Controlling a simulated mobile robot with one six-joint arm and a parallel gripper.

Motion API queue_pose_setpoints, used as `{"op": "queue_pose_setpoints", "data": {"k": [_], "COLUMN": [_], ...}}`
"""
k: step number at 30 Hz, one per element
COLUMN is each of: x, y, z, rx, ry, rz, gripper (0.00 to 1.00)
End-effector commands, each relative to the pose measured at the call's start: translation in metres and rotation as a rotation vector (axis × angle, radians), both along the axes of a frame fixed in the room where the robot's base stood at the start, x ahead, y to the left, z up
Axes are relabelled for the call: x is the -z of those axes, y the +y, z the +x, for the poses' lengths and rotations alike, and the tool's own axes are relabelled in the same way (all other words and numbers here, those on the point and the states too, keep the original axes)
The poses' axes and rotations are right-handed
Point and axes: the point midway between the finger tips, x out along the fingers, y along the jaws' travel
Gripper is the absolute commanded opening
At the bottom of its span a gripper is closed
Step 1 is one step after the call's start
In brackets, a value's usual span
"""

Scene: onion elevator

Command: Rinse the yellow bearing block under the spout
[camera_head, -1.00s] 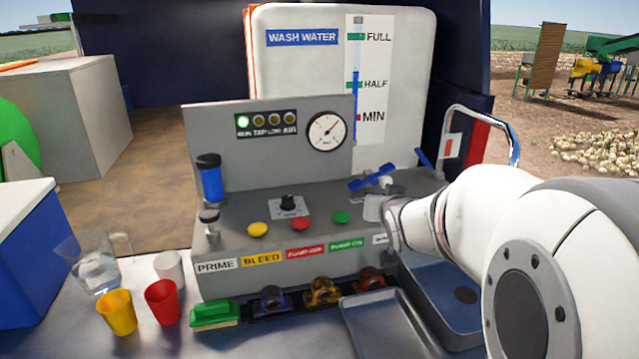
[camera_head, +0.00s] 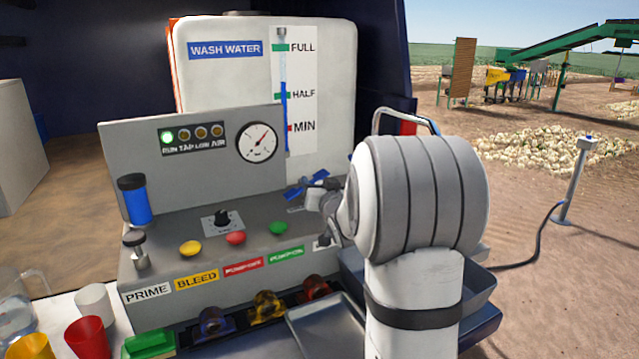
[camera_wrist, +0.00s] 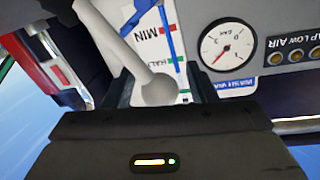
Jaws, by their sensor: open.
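The yellow bearing block (camera_head: 267,306) sits in the dark rack at the panel's front, between a dark blue block (camera_head: 212,322) and a red block (camera_head: 316,288). A curved chrome pipe (camera_head: 405,118), probably the spout, rises behind my arm; its outlet is hidden. My gripper is at the panel's right end, by a blue cross handle (camera_head: 306,186), and mostly hidden by my wrist in the head view. In the wrist view my gripper (camera_wrist: 163,86) is open, with a grey ball-ended lever (camera_wrist: 155,88) showing between the fingers. I cannot tell whether they touch it.
A metal tray (camera_head: 325,330) lies in front of the rack. A blue-grey basin (camera_head: 480,285) is partly behind my arm. A green brush (camera_head: 150,345), a red cup (camera_head: 88,338) and a white cup (camera_head: 93,300) stand at the left. The wash water tank (camera_head: 225,80) is behind.

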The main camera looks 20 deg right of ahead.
Motion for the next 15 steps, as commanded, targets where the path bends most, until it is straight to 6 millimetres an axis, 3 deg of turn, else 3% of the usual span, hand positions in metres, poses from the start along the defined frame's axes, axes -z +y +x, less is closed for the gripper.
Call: {"op": "queue_pose_setpoints", "data": {"k": [10,15], "x": [0.0005,0.0004], "y": [-0.0009,-0.0011], "z": [0.0044,0.0042], "rx": [0.001,0.001], "ry": [0.001,0.001], "rz": [0.000,0.000], "gripper": [0.51,0.37]}}
